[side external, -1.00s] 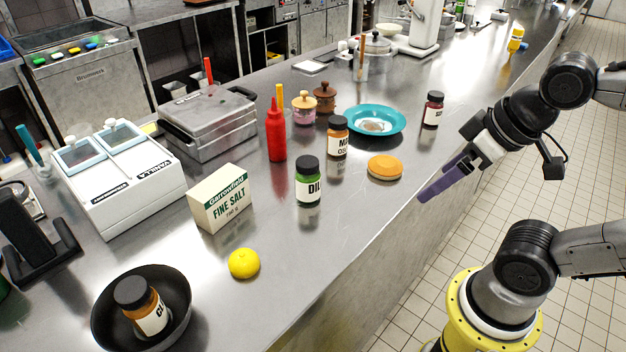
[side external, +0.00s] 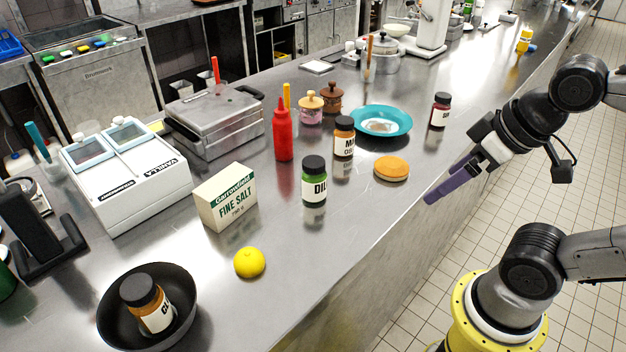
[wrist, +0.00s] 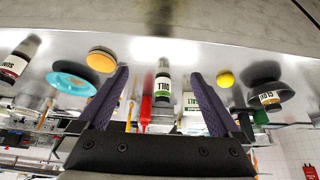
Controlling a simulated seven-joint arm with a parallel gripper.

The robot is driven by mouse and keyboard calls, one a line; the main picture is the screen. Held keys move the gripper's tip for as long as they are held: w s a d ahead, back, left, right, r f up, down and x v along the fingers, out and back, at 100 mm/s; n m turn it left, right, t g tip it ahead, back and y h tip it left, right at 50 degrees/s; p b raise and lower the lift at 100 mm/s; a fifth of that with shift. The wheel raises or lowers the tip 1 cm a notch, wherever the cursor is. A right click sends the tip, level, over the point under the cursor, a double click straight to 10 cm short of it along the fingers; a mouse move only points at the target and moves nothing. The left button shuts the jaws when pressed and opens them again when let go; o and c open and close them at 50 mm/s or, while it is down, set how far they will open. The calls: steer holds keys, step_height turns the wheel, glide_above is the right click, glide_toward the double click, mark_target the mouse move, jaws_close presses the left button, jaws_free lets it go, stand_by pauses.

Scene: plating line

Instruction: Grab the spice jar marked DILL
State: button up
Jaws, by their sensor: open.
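The green spice jar (side external: 314,183) with a black lid stands upright on the steel counter; its label reads "DIL" in the side view. In the wrist view the jar (wrist: 163,75) appears upside down, between my two fingers in the picture but well beyond them. My gripper (side external: 432,197) has purple fingers and is off the counter's front edge, to the right of the jar. In the wrist view my gripper (wrist: 158,85) is open and empty, with its fingers wide apart.
Counter in front of the green jar is clear.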

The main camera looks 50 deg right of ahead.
steer(key=w+r+m, duration=0.5)
steer(key=r+m, duration=0.1)
steer(key=m, duration=0.4)
steer(key=m+g, duration=0.5)
steer(key=m, duration=0.5)
glide_above(316, 162)
step_height(316, 162, down, 4)
steer(key=shift+g, duration=0.3)
step_height(316, 162, down, 10)
steer(key=shift+f, duration=0.25)
steer(key=shift+w+f, duration=0.15)
steer(key=shift+f, duration=1.45)
steer(key=shift+w+f, duration=0.1)
steer(key=shift+f, duration=1.45)
